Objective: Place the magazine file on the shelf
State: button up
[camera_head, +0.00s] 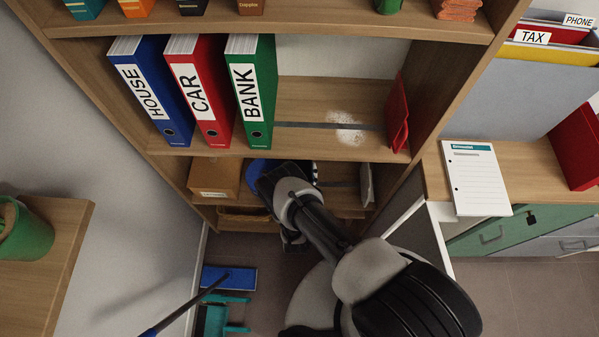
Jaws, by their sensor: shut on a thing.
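The shelf unit (170,168) is wooden, with several boards. My gripper (268,182) is at the lower compartment, mostly hidden behind my own wrist. It is shut on a blue thing (260,166), which looks like the magazine file. Only its blue edges show around the dark gripper, so its full shape and whether it touches the board are hidden. On the middle board stand a blue HOUSE binder (150,92), a red CAR binder (200,92) and a green BANK binder (252,92), side by side.
A red upright piece (397,112) stands at the middle board's right end. A whitish patch (346,128) marks the bare board between. A cardboard box (214,178) sits lower left, a grey plate (366,185) lower right.

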jog(key=o, duration=0.7)
jog(key=shift+f, duration=0.1)
jog(key=o, duration=0.5)
jog(key=shift+s+a+r+p, duration=0.1)
jog(key=shift+s+p, duration=0.1)
jog(key=shift+s, duration=2.85)
jog(key=shift+s+a+r+p, duration=0.1)
jog(key=shift+s+p, duration=0.05)
jog(key=shift+s, duration=2.85)
